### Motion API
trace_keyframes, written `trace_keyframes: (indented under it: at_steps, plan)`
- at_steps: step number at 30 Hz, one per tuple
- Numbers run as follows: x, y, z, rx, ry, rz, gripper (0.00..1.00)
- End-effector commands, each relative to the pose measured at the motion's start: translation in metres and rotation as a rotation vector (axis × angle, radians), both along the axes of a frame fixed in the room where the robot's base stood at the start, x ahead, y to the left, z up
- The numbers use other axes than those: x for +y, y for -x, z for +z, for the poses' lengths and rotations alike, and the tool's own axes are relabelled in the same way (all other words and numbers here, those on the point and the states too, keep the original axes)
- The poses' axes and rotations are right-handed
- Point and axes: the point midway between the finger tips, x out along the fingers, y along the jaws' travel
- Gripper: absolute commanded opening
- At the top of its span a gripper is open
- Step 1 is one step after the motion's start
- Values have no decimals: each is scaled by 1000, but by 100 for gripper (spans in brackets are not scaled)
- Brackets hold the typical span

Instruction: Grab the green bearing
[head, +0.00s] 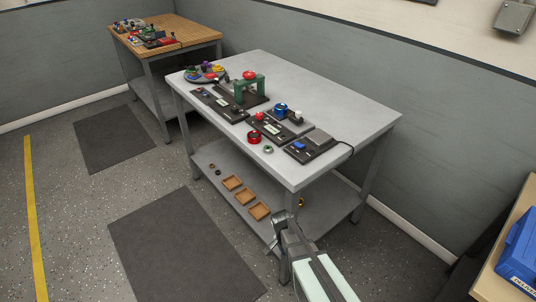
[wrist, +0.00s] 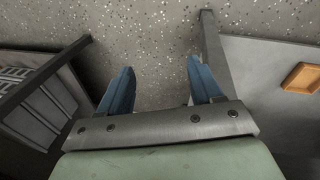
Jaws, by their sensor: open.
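A small ring with a green tint (head: 268,149), which looks like the green bearing, lies flat near the front edge of the grey table (head: 345,105). It is just right of a red ring-shaped part (head: 254,137). My gripper (head: 277,220) is below the tabletop, in front of the table's near end, well apart from the ring. In the wrist view my gripper (wrist: 158,75) has its two blue fingers spread, with only speckled floor showing between them. The green ring is not in the wrist view.
The tabletop holds dark fixtures (head: 310,147), a green press-like frame (head: 249,87) and a round tray of coloured parts (head: 204,74). The lower shelf (head: 222,151) carries wooden trays (head: 259,211) and small rings. A table leg (wrist: 214,45) stands close right of my gripper.

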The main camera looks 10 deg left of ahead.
Motion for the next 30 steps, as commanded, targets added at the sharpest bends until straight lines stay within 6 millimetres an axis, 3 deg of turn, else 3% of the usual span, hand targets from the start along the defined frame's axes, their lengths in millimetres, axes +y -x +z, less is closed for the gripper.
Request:
trace_keyframes:
  at_steps: [1, 3, 9, 14, 21, 25, 30]
  plan:
    - [19, -19, 12, -42, 1, -24, 65]
    - [40, -38, 28, -97, 1, -69, 65]
    - [105, -85, 83, -253, -20, -200, 65]
    - [162, -114, 133, -370, -62, -308, 65]
    - [242, -150, 219, -521, -160, -476, 65]
    - [260, -182, 268, -573, -213, -554, 65]
    - [255, -233, 333, -612, -268, -628, 65]
